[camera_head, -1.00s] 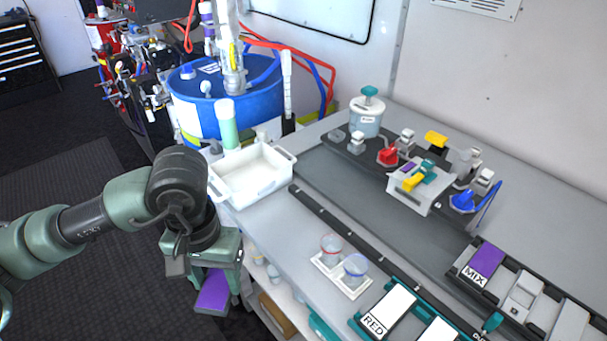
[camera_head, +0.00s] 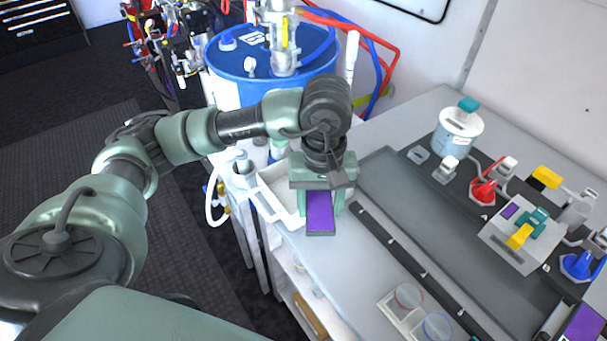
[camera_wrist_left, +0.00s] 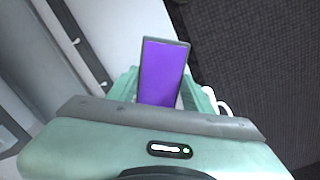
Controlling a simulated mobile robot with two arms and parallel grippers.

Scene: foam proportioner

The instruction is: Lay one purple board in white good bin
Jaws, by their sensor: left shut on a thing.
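My left gripper (camera_head: 322,205) is shut on a purple board (camera_head: 320,212) with a dark edge. It holds the board over the near right part of the white bin (camera_head: 270,199), at the bench's left edge. The gripper and wrist hide much of the bin. The left wrist view shows the purple board (camera_wrist_left: 162,74) between the fingers, sticking out ahead of them. I cannot tell whether the board touches the bin. Another purple board (camera_head: 584,325) lies in a holder at the lower right. My right gripper is not in view.
A blue drum (camera_head: 240,85) stands behind the bin. Two cups on a white tray (camera_head: 395,318) stand near the front of the bench. A white jar (camera_head: 457,130) and a fixture with coloured valves (camera_head: 520,235) stand to the right. The dark mat (camera_head: 400,215) has clear room.

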